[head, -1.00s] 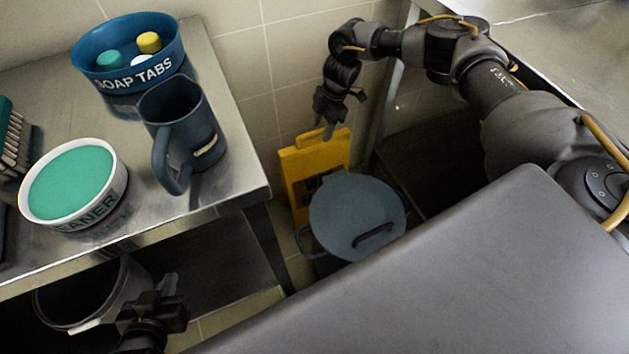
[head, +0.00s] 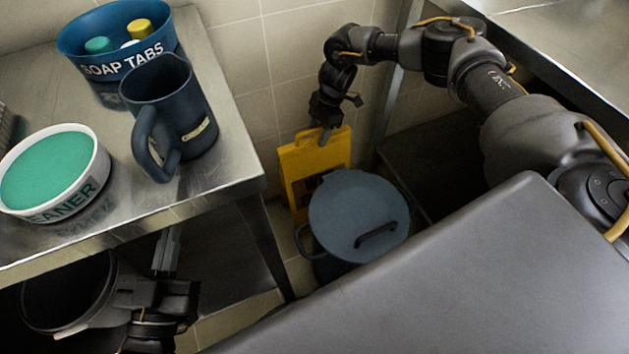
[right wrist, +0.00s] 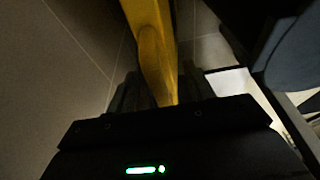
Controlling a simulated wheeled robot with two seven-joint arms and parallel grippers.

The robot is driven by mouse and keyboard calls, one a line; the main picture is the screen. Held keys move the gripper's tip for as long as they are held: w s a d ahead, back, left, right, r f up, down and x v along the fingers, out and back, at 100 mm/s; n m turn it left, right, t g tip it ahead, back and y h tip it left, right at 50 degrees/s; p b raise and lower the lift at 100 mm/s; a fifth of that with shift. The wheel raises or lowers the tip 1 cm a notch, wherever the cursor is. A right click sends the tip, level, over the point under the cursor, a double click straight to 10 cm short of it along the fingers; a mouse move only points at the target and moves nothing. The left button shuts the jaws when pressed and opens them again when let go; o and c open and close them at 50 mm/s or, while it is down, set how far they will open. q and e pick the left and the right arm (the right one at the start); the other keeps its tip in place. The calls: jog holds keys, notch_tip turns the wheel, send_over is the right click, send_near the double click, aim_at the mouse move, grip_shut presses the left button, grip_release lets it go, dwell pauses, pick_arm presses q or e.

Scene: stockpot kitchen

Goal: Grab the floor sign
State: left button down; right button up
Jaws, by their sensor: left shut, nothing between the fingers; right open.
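The yellow floor sign (head: 303,168) stands against the tiled wall in the head view, behind the lidded blue-grey stockpot (head: 352,205), which hides its lower part. My right gripper (head: 326,133) is at the top edge of the sign, pointing down and open. In the right wrist view the yellow sign (right wrist: 150,45) runs down between the open fingers of the right gripper (right wrist: 160,92); I cannot tell whether they touch it.
The steel table (head: 225,150) at left holds a blue soap-tabs bowl (head: 118,45), a dark jug (head: 165,110) and a white cleaner tub (head: 55,172).

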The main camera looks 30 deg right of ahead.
jog(key=shift+b+x, duration=0.75)
jog(key=shift+x, duration=0.25)
pick_arm(q)
jog(key=shift+s+a+r+t+h, duration=0.1)
jog(key=shift+a+r+t+h, duration=0.15)
jog(key=shift+r+t, duration=0.45)
jog(key=shift+s+a+r+t+h, duration=0.2)
jog(key=shift+a+r+t, duration=0.1)
jog(key=shift+r+t, duration=0.45)
jog(key=shift+s+a+r+t+h, duration=0.1)
jog(key=shift+a+r+t+h, duration=0.15)
jog(key=shift+r+t, duration=0.45)
pick_arm(e)
jog(key=shift+f, duration=0.1)
grip_shut()
pick_arm(q)
jog(key=shift+w, duration=0.1)
